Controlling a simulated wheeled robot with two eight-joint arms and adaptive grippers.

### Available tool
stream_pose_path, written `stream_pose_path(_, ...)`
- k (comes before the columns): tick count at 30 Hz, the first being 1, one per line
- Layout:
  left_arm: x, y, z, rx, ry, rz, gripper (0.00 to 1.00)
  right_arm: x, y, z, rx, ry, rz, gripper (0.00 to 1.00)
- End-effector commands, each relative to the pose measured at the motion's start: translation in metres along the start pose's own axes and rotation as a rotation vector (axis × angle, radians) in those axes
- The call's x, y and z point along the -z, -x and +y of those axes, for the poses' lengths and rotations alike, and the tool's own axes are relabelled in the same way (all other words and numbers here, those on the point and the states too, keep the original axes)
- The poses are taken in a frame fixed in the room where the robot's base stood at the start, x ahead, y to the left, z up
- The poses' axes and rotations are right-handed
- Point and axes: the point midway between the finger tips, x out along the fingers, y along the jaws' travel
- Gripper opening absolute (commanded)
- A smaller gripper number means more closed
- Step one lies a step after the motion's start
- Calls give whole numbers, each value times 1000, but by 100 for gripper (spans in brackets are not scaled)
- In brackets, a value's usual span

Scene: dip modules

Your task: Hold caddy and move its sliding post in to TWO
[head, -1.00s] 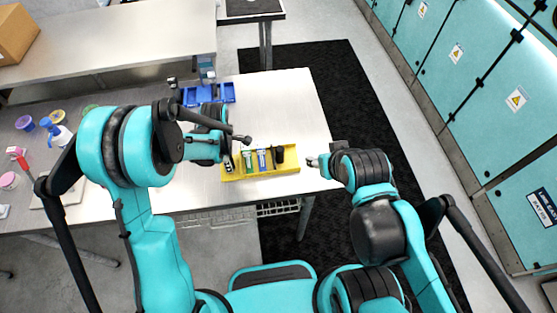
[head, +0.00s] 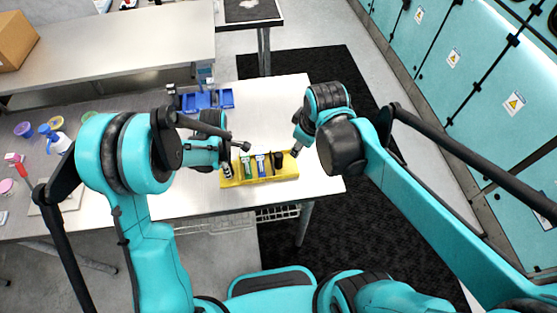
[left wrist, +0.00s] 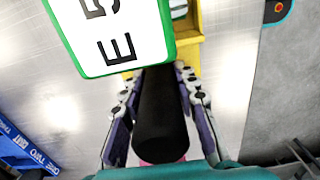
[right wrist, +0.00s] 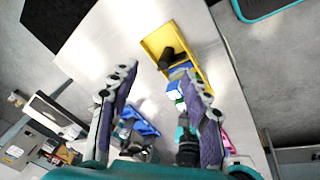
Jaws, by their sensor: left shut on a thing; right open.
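The yellow caddy (head: 262,180) lies near the front edge of the table and holds several upright modules, including a green one (head: 246,167) and a blue one (head: 260,166). A black post (head: 278,160) stands near its right end; it also shows in the right wrist view (right wrist: 172,57). My left gripper (head: 226,165) is at the caddy's left end, shut on a black cylinder (left wrist: 160,115). A green-edged label reading "E 5" (left wrist: 112,35) partly covers that view. My right gripper (head: 296,150) is open and empty near the caddy's right end; its fingers (right wrist: 157,82) are apart.
A blue tray (head: 208,100) with compartments stands behind the caddy; its labels show in the left wrist view (left wrist: 25,150). Bare table lies between and to the right. Cups and a bottle (head: 55,137) stand far left.

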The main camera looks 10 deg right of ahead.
Motion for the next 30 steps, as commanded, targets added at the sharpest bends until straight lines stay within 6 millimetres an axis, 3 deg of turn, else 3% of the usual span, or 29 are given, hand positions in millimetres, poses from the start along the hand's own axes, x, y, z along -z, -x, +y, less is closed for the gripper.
stream_pose_path(6,0,0,0,0,0,0,0,36,-39,5,107,341,-86,48)
stream_pose_path(15,0,0,0,-1,0,0,0,65,-92,0,249,712,-147,48)
stream_pose_path(25,0,0,0,-1,0,0,0,67,-121,-5,294,815,-158,48)
stream_pose_path(30,0,0,0,-1,0,0,0,59,-151,-11,293,814,-158,48)
